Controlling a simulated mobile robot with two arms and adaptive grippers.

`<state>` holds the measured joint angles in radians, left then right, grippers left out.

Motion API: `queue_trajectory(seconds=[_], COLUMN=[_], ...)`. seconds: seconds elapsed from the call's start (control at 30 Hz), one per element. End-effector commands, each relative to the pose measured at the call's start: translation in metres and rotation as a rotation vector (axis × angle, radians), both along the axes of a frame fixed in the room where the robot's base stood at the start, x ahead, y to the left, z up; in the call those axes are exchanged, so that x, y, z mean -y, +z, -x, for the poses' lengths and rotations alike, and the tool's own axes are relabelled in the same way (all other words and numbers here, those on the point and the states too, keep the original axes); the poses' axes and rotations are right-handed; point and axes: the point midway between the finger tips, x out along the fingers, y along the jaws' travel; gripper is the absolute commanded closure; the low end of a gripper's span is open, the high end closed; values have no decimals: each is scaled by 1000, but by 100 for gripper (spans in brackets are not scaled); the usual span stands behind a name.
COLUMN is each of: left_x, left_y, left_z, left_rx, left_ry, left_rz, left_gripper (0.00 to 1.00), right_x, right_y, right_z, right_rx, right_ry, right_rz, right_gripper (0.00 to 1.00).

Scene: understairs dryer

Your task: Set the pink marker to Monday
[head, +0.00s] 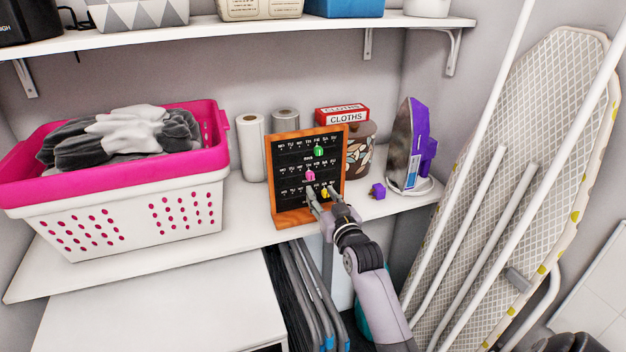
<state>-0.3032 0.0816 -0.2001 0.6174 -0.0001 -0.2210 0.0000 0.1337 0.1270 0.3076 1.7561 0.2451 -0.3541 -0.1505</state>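A black calendar board with a wooden frame (271,187) stands on the shelf, with rows of day labels. The pink marker (310,175) sits near the middle of the middle row, away from Monday at the left end. A green marker (319,151) is on the top row, right of centre. A yellow marker (325,193) is on the bottom row. My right gripper (321,190) is in front of the board's lower part, just below the pink marker. Its fingers are apart, with the yellow marker showing between them; contact is unclear. My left gripper is not in view.
A pink and white laundry basket (120,208) stands left of the board. Paper rolls (251,148), a tin with a CLOTHS box (342,115), a small purple object (377,191) and a purple iron (408,150) are near it. An ironing board (540,130) leans at right.

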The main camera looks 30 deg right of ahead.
Motion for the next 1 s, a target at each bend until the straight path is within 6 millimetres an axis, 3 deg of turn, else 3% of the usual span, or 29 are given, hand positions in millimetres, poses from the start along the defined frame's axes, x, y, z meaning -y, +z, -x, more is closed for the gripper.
queue_trajectory(seconds=[0.13,0.4,0.87,1.0], left_x=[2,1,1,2], left_y=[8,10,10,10], left_z=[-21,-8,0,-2], left_rx=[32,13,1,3], left_ry=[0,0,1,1], left_rz=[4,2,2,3], left_gripper=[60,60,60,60], right_x=[6,14,16,16], right_y=[2,1,0,0], right_z=[-27,-59,-67,-67], right_rx=[0,0,-1,-1], right_ry=[1,1,1,1], right_rz=[0,0,1,1], right_gripper=[63,63,63,72])
